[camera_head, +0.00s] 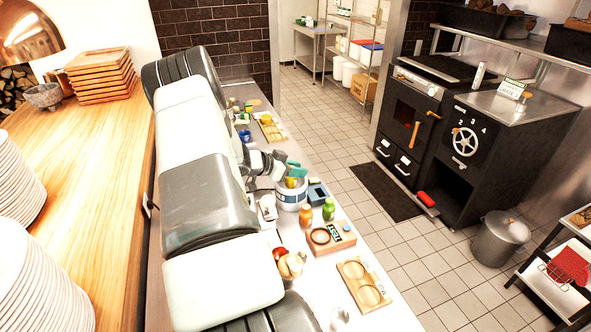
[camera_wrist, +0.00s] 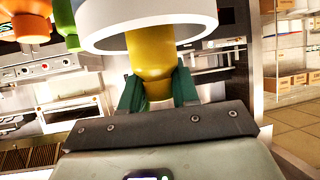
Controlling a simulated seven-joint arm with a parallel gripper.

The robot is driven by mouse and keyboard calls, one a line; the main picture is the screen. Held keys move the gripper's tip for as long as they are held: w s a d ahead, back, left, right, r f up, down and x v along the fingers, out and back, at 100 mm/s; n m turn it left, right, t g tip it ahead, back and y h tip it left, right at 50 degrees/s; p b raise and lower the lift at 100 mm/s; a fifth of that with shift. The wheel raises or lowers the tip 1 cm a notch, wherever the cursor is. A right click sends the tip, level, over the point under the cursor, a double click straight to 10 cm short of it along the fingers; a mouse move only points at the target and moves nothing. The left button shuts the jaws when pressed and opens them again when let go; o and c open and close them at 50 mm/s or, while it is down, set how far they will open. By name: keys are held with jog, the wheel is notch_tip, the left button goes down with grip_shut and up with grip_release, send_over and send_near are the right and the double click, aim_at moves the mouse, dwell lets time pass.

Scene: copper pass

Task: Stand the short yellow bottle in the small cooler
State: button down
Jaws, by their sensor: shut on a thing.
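My gripper (camera_head: 296,170) has its green fingers shut on the yellow bottle (camera_head: 291,182), over the opening of a round white tub with a blue band (camera_head: 289,203), which looks like the small cooler. In the wrist view, my gripper (camera_wrist: 157,95) holds the yellow bottle (camera_wrist: 150,60) between its fingers, and the bottle overlaps the tub's white rim (camera_wrist: 100,36). The fingers hide part of the bottle. I cannot tell how deep it sits or whether it touches the tub's floor.
An orange bottle (camera_head: 305,216) and a green bottle (camera_head: 328,209) stand just right of the tub. A small dark blue box (camera_head: 317,193) is beside it. My arm covers the counter's left side.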

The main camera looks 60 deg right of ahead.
jog(key=shift+f, duration=0.55)
jog(key=c, duration=0.8)
grip_release()
jog(key=shift+c, duration=0.2)
jog(key=shift+r, duration=0.1)
jog(key=shift+r, duration=0.3)
jog(key=v, duration=1.2)
jog(key=shift+w+r, duration=0.1)
jog(key=shift+r, duration=0.1)
